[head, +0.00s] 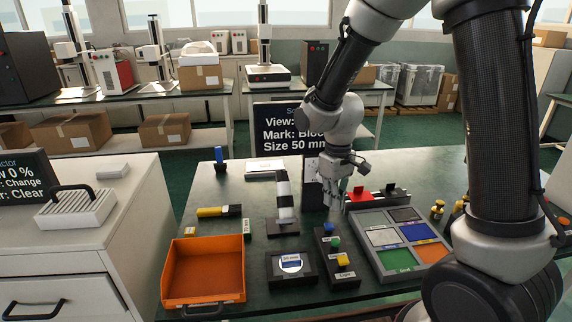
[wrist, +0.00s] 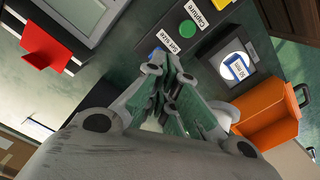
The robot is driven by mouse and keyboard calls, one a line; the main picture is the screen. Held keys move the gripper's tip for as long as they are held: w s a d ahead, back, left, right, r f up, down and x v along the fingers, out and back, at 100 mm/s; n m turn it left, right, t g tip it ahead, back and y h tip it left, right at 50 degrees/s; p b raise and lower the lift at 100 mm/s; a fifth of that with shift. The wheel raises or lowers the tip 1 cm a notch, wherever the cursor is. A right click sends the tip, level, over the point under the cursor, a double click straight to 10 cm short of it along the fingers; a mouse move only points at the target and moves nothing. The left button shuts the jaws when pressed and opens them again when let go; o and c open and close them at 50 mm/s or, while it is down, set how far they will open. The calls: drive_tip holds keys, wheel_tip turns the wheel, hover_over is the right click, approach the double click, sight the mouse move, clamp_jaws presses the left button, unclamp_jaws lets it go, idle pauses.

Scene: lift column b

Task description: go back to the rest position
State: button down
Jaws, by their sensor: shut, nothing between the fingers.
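My gripper (head: 331,196) hangs above the middle of the dark table (head: 216,178), near the back, with its fingers together and nothing between them. In the wrist view the shut fingers of my gripper (wrist: 170,92) point toward the button panel. The arm comes in from the right side of the head view and bends down to the gripper. The gripper partly hides what stands behind it.
An orange tray (head: 189,265) stands front left, a grey tray with coloured squares (head: 377,257) right. A dark monitor (head: 269,142) stands behind.

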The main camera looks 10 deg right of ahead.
drive_tip(key=s+d+r+m+t, duration=0.2)
drive_tip(key=s+d+r+m, duration=0.1)
drive_tip(key=s+d+r, duration=0.4)
drive_tip(key=s+d+r+m+t, duration=0.2)
drive_tip(key=s+d+r, duration=0.5)
drive_tip(key=s+r, duration=0.4)
wheel_tip(320, 180, up, 2)
drive_tip(key=shift+s+d+r+m+t, duration=0.1)
drive_tip(key=shift+s+d+m+t, duration=0.2)
drive_tip(key=shift+d+m, duration=0.1)
